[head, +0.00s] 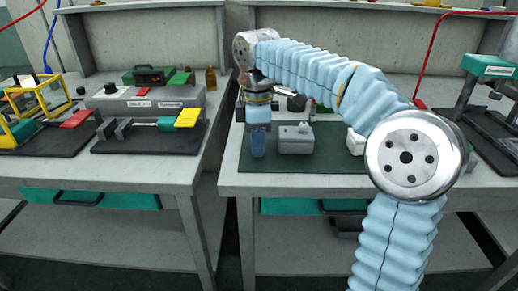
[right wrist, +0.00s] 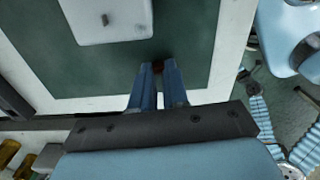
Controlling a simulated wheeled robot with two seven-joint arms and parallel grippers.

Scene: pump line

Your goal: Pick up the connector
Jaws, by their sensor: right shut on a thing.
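My right gripper (head: 258,145) points down over the left part of the dark green mat (head: 325,163), left of a grey box. In the right wrist view its two blue fingers (right wrist: 160,82) are close together. A small dark reddish thing (right wrist: 158,69) shows between the fingertips, and the gripper is shut on it. I take it to be the connector; it is mostly hidden by the fingers, so its shape cannot be told. In the head view the fingers hide it. My left gripper is not in view.
The grey box (head: 295,139) stands just right of the gripper and also shows in the right wrist view (right wrist: 108,20). A white part (head: 356,142) is farther right, partly behind my arm. A gap separates this bench from the left bench (head: 150,172), which holds clamps and a grey unit.

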